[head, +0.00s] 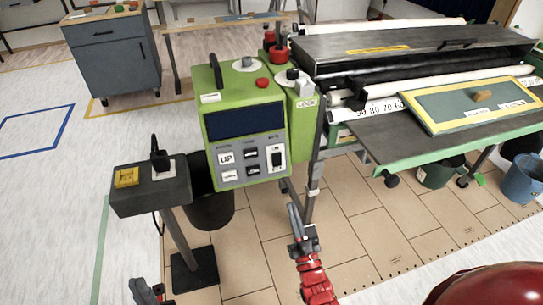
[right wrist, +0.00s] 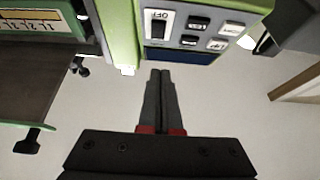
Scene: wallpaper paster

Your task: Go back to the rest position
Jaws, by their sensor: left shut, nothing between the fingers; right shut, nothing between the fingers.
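My right gripper (head: 293,208) is in the lower middle of the head view, below and in front of the green control box. Its dark fingers are together and empty, as the right wrist view (right wrist: 160,75) also shows. My left gripper (head: 143,290) is at the bottom edge, left of centre, partly cut off, and shut. The green control box (head: 205,100) has a dark screen, a white button panel (head: 228,175) and a black switch. In the right wrist view the panel (right wrist: 183,44) is upside down, beyond my fingertips and apart from them.
The pasting machine (head: 440,150) with rollers and a green-edged table stands at the right. A grey pedestal (head: 140,200) with a yellow button stands left. A grey cabinet (head: 115,65) is at the back. Open floor lies at the left.

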